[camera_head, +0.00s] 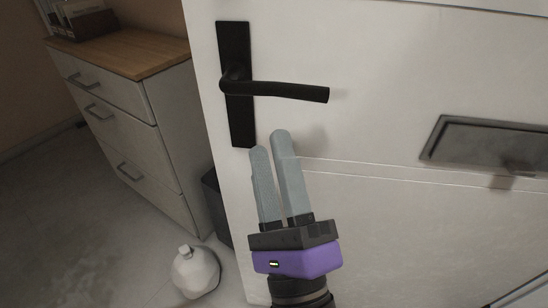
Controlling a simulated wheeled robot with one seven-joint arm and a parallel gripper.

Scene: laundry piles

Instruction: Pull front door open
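The white door (370,190) fills the right and middle of the head view. Its left edge stands free of any visible frame, with room showing past it. A black lever handle (290,92) on a tall black plate sits near that edge and points right, about level. My gripper (269,143) is in front of the door, below the handle, with its two grey fingers pointing up. The fingertips are apart from the lever in the picture. A narrow gap shows between the fingers, nothing is seen held, and their true opening is unclear from this angle.
A drawer cabinet (150,130) with a wooden top stands left of the door. A dark bin (215,205) is partly hidden behind the door edge. A white rounded object (195,270) sits on the floor nearby. A dark metal mail slot (490,148) is on the door.

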